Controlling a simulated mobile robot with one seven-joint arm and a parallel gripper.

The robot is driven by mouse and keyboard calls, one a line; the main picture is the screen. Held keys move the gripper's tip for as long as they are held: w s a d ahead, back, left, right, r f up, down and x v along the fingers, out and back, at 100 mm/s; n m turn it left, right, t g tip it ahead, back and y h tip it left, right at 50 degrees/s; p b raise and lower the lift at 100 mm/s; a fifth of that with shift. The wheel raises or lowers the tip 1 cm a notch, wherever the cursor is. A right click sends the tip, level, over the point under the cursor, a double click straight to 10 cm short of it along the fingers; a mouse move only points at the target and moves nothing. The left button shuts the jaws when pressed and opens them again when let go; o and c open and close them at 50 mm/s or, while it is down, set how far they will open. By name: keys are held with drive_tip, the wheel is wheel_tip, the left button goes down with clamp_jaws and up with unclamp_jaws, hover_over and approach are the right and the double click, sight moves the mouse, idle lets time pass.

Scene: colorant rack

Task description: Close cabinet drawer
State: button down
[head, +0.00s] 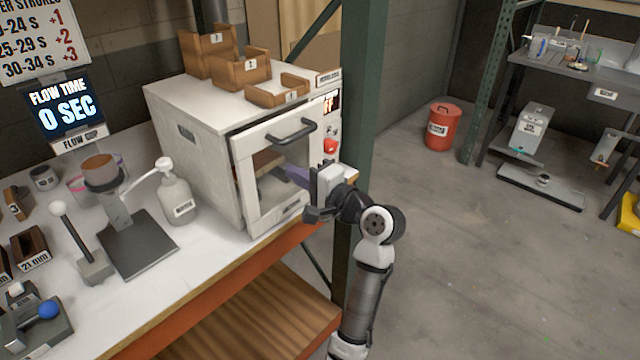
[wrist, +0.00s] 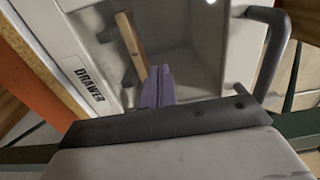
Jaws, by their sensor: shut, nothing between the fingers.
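The white cabinet (head: 190,155) stands on the workbench. Its front panel (head: 240,175) has a dark bar handle (head: 290,131) and a window-like opening, and a dark gap runs along the panel's left edge. I cannot tell how far the front stands out. My gripper (head: 294,174), with purple fingers (wrist: 158,88), is shut and empty at the opening, below the handle. Contact with the panel is unclear.
Wooden trays (head: 240,72) sit on the cabinet top. A pump bottle (head: 176,196) and a stand with a cup (head: 102,170) are left of the cabinet. A green post (head: 362,90) rises close behind my arm.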

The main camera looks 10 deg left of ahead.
drive_tip(key=x, duration=0.3)
drive_tip(key=shift+w+a+r, duration=0.1)
drive_tip(key=shift+a+r, duration=0.1)
drive_tip(key=shift+r, duration=0.1)
idle(0.3)
